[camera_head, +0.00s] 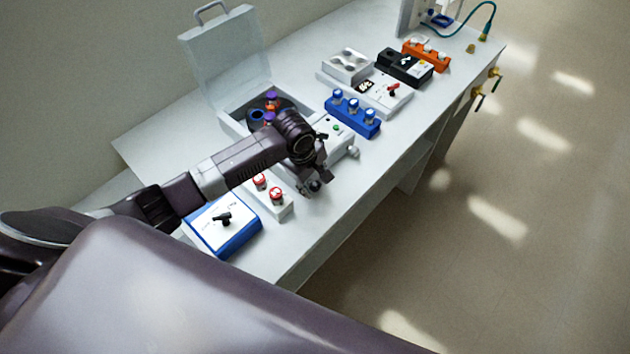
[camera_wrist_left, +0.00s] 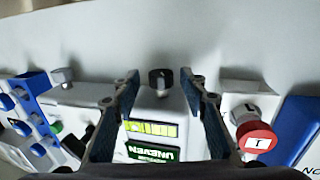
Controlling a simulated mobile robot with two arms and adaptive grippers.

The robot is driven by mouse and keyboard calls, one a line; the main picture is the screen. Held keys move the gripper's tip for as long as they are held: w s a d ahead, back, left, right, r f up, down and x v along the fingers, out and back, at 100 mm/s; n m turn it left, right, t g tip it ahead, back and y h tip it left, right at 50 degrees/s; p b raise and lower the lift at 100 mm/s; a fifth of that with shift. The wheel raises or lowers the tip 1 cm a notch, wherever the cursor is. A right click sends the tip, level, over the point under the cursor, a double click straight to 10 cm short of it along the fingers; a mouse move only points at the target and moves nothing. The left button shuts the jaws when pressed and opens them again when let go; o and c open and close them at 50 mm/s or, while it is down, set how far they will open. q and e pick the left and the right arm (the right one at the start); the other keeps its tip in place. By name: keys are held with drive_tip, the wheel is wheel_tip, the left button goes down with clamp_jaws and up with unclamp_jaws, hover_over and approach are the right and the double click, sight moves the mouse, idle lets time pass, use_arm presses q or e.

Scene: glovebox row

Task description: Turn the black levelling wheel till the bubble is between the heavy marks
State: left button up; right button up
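The black levelling wheel (camera_wrist_left: 160,81) shows in the left wrist view, on the front of a white unit, between and apart from the fingers of my left gripper (camera_head: 317,184). My left gripper is open and empty. Below the wheel is a yellow-green level vial (camera_wrist_left: 150,128) with dark marks; I cannot make out the bubble's place. A green display (camera_wrist_left: 153,153) reads UNEVEN, upside down. In the head view my left gripper and arm hide the wheel and vial. My right gripper is not in view.
A centrifuge with its lid (camera_head: 228,60) up stands behind my arm. Red-capped knobs (camera_head: 277,195) and a blue-edged box (camera_head: 222,222) are on the near side. A blue block with several knobs (camera_head: 352,114) is beyond. The bench's front strip (camera_head: 345,205) is clear.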

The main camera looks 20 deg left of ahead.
use_arm(q)
drive_tip(key=shift+d+f, duration=0.1)
drive_tip(key=shift+f, duration=0.1)
drive_tip(key=shift+s+d+r, duration=0.1)
drive_tip(key=shift+s+d, duration=0.05)
drive_tip(key=shift+s, duration=0.05)
drive_tip(key=shift+w, duration=0.1)
clamp_jaws()
drive_tip(key=t, duration=0.2)
drive_tip(key=t+h, duration=0.1)
drive_tip(key=shift+s+a+f+t, duration=0.2)
drive_tip(key=shift+s+f+t, duration=0.15)
drive_tip(key=shift+s+t, duration=0.05)
drive_tip(key=shift+t+h+b, duration=0.6)
drive_tip(key=shift+t+b, duration=0.1)
drive_tip(key=shift+t, duration=0.7)
